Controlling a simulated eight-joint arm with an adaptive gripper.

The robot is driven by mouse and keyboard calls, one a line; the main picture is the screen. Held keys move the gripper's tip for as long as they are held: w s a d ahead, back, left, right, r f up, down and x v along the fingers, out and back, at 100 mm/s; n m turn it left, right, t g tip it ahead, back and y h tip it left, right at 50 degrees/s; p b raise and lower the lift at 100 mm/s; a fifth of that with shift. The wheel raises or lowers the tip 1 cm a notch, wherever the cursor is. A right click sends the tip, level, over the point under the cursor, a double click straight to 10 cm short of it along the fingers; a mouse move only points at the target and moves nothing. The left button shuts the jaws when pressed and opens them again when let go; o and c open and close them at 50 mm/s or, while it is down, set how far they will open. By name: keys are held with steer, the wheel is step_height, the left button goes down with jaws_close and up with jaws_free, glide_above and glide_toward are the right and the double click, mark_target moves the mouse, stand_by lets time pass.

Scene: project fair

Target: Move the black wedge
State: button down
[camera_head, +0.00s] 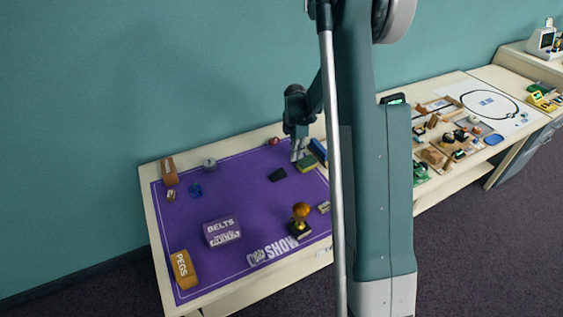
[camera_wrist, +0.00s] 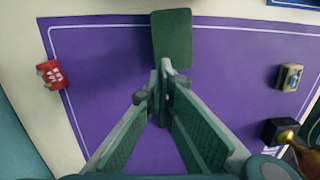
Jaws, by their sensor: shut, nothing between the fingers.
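The black wedge (camera_head: 277,174) lies on the purple mat (camera_head: 240,180) in the head view, as a small dark block. My gripper (camera_head: 297,157) is above the mat's far right part, to the right of and beyond the wedge. In the wrist view my gripper (camera_wrist: 164,68) is shut and empty. Its tips point toward a dark green block (camera_wrist: 172,38), which also shows in the head view (camera_head: 307,165). I cannot tell whether they touch. I cannot make out the wedge in the wrist view.
A red item (camera_wrist: 50,75) is left of my gripper in the wrist view. A gold trophy (camera_head: 301,211), a small box (camera_head: 324,207) and a blue block (camera_head: 319,149) stand on the right side. The belts box (camera_head: 222,232) is nearer the front. Mat around the wedge is clear.

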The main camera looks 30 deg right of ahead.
mark_target(282, 168)
steer(key=d, duration=0.3)
steer(key=d+f, duration=0.1)
steer(key=shift+s+d, duration=0.25)
steer(key=shift+d, duration=0.1)
steer(key=shift+a, duration=0.1)
steer(key=a+b, duration=0.1)
steer(key=a, duration=1)
steer(key=shift+a+f, duration=0.1)
steer(key=shift+a, duration=0.1)
steer(key=shift+a+f, duration=0.15)
steer(key=shift+a, duration=0.15)
steer(key=shift+d+f+b, duration=0.1)
steer(key=shift+f+b, duration=0.4)
steer(key=shift+f, duration=0.1)
steer(key=shift+d, duration=1.2)
